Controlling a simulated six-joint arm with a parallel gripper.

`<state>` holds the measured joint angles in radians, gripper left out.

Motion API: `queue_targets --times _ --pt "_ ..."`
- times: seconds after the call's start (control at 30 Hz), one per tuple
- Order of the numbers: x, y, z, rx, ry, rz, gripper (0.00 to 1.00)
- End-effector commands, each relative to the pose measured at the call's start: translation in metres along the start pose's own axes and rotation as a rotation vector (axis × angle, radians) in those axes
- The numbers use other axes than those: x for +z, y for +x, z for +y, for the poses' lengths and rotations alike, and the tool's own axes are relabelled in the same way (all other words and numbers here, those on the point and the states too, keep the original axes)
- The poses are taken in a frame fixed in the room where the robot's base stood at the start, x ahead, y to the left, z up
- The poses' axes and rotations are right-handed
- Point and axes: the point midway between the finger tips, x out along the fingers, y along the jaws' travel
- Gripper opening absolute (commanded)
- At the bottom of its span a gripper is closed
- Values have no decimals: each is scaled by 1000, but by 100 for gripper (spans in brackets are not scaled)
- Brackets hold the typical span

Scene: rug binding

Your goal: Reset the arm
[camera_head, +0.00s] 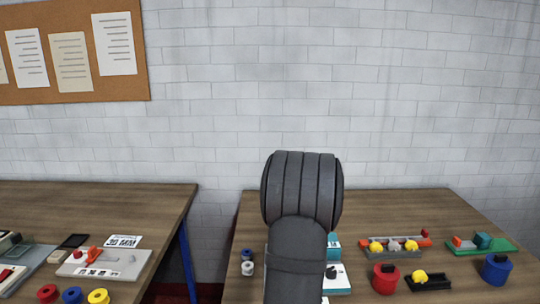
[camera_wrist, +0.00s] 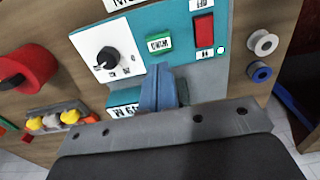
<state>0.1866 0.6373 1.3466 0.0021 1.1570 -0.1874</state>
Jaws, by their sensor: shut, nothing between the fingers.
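My gripper (camera_wrist: 160,90) shows in the wrist view as two blue fingers closed together, with nothing between them. Its tips are in front of a teal control panel (camera_wrist: 140,32), near a green button (camera_wrist: 158,44); I cannot tell whether they touch it. In the head view my dark arm stands upright in the middle. It hides my gripper and most of the panel, whose teal and white right edge shows (camera_head: 334,262).
The panel has a black dial (camera_wrist: 107,58) and a red switch (camera_wrist: 204,32). A white spool (camera_wrist: 262,42) and a blue spool (camera_wrist: 260,72) lie beside it. A red pot (camera_head: 385,279), blue pot (camera_head: 496,269) and trays stand right. A gap separates the left table (camera_head: 150,200).

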Motion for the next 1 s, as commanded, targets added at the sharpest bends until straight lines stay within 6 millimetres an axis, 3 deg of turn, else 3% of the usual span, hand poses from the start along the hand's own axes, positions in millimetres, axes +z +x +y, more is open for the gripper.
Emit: queue_targets --times 0.3,0.53,0.7,1.0 --pt "-1 -67 0 2 0 4 0" --pt "0 -104 0 2 0 2 0" --pt "-3 -90 6 2 -60 1 0" --pt "-4 -87 7 3 -78 4 0"
